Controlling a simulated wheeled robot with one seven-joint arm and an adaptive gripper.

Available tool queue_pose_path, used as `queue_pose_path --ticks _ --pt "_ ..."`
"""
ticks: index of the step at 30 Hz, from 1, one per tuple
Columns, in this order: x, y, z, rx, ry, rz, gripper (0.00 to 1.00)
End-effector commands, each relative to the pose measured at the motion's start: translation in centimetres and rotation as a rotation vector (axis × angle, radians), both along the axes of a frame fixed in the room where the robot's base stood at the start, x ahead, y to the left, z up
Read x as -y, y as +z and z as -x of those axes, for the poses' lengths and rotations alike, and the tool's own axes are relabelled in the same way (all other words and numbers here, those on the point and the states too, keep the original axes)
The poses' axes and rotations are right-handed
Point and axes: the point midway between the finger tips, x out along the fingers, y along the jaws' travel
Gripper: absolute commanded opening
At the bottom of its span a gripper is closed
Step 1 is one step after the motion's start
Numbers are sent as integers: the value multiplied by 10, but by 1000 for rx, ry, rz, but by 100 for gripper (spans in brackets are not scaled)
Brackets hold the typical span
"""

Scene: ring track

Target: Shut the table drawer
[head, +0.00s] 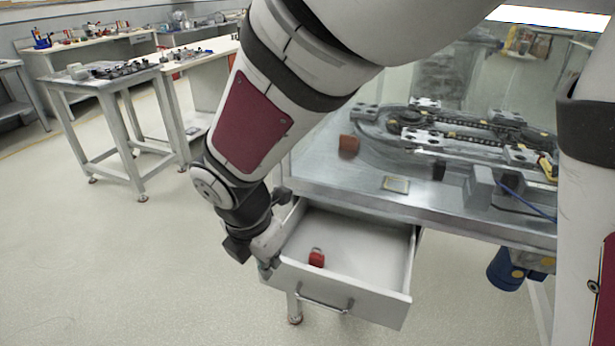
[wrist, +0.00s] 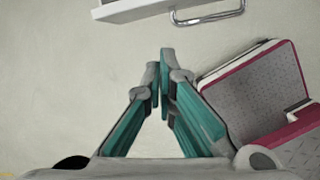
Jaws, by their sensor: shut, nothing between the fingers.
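The table drawer (head: 384,300) is white and pulled out from under the metal table (head: 320,180). Its wire handle (head: 322,302) is on the front panel. A small red object (head: 317,258) lies inside the drawer. My gripper (head: 266,268) is at the left end of the drawer's front in the head view; I cannot tell there whether it touches. In the wrist view my gripper (wrist: 162,72) is shut and empty, with floor behind the fingertips. The drawer's front edge (wrist: 125,10) and the handle (wrist: 208,14) show at the top of that view, apart from the fingertips.
A ring track (head: 450,130) stands on the table, with a red-brown block (head: 349,145) and a small plate (head: 396,184) near it. A blue cylinder (head: 504,268) hangs below the table at right. Other benches (head: 110,85) stand at the back left. The floor (head: 100,260) at left is clear.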

Motion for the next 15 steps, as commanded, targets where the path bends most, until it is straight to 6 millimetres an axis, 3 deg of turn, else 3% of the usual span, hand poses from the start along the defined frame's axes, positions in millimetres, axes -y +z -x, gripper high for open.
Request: queue_pose_path --ticks 1,6,11,15 --pt "-13 -19 1 -8 82 25 0" --pt "-32 -42 4 -16 230 63 0" --pt "-33 -54 1 -17 244 67 0" --pt "-30 -77 -3 -19 242 69 0"
